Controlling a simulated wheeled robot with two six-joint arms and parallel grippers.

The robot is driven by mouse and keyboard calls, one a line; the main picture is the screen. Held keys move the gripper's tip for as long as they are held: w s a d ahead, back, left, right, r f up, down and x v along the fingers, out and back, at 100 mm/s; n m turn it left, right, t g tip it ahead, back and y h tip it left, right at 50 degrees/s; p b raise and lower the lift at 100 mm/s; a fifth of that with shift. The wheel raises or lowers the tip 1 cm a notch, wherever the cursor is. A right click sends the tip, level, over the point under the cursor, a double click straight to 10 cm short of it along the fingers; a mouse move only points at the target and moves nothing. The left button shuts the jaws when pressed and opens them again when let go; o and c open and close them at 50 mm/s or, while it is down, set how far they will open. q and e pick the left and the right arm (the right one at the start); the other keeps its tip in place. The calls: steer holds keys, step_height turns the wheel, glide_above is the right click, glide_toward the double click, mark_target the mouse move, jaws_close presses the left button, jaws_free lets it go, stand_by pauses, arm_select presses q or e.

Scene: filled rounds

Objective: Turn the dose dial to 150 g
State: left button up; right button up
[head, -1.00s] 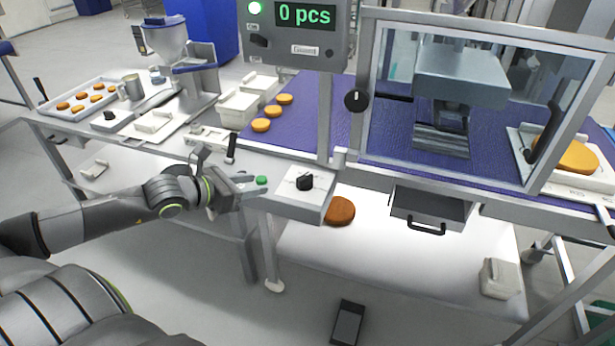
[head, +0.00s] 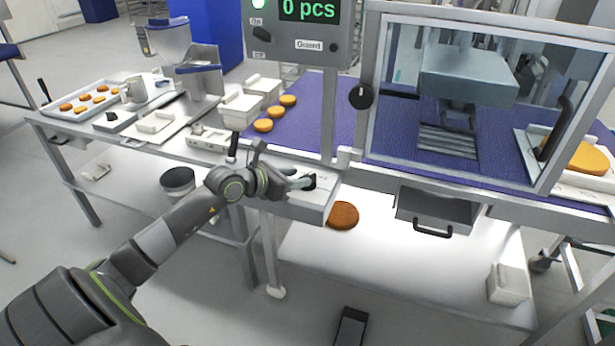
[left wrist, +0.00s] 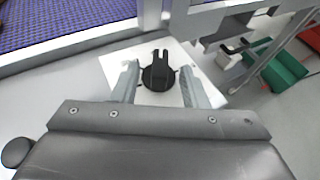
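A black dial (head: 311,181) with a raised grip bar sits on a white plate on the grey control box (head: 305,209) at the front of the line. It also shows in the left wrist view (left wrist: 158,76), with small marks around it that I cannot read. My left gripper (head: 303,182) reaches in from the left at the dial. In the left wrist view its two fingers stand apart on either side of the dial, with visible gaps, so it is open and holds nothing. My right gripper is not in view.
A display box (head: 300,30) reading "0 pcs" stands above on a post. A black knob (head: 360,97) sits on the guard frame. The purple belt (head: 310,120) runs behind.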

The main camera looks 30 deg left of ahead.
mark_target(306, 176)
arm_select(q)
steer(key=shift+x, duration=2.35)
jaws_close()
